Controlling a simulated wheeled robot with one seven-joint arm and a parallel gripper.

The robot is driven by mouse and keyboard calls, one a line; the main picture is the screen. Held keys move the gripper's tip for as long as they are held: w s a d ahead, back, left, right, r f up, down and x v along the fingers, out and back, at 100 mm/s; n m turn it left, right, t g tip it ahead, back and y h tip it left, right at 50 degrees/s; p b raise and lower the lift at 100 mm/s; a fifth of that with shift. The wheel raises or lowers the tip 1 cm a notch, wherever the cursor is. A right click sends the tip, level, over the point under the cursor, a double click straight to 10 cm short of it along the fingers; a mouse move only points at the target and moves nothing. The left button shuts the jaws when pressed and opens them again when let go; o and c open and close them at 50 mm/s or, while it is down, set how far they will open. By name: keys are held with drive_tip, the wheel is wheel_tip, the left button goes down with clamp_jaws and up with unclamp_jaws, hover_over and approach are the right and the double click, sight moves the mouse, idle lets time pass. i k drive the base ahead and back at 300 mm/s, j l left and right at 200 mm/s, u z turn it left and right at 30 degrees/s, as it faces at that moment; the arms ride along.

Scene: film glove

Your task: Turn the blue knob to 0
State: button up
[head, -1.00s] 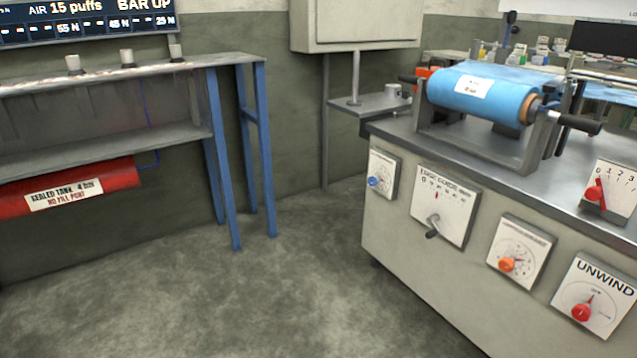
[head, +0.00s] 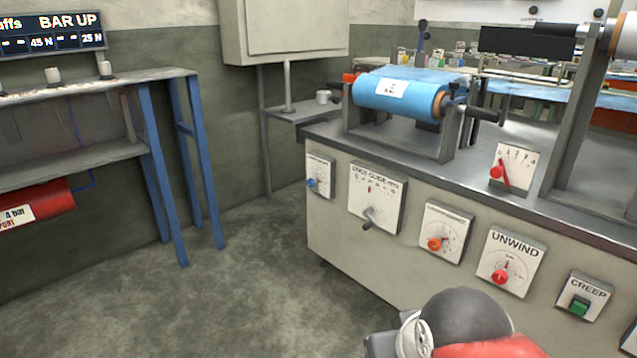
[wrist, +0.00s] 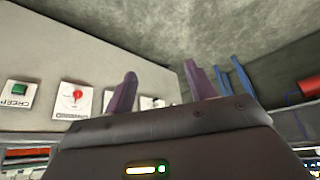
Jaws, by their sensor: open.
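The blue knob (head: 311,183) sits on a small white dial plate (head: 319,176) at the far left end of the machine's front panel. Its scale is too small to read. In the head view my arm shows at the bottom right, well short of the knob, and the fingers are out of that picture. In the wrist view my gripper (wrist: 160,90) is open, its two purple fingers apart with nothing between them. The picture there appears upside down.
Along the panel are a grey lever (head: 368,224), an orange knob (head: 434,244), a red UNWIND knob (head: 500,277) and a green CREEP button (head: 579,305). A blue film roll (head: 400,93) lies on top. A blue-legged bench (head: 165,180) stands left. The floor between is clear.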

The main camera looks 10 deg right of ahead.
sight(311, 182)
drive_tip(key=i+j, duration=0.1)
drive_tip(key=i, duration=0.5)
drive_tip(key=i+j, duration=0.1)
drive_tip(key=i, duration=0.45)
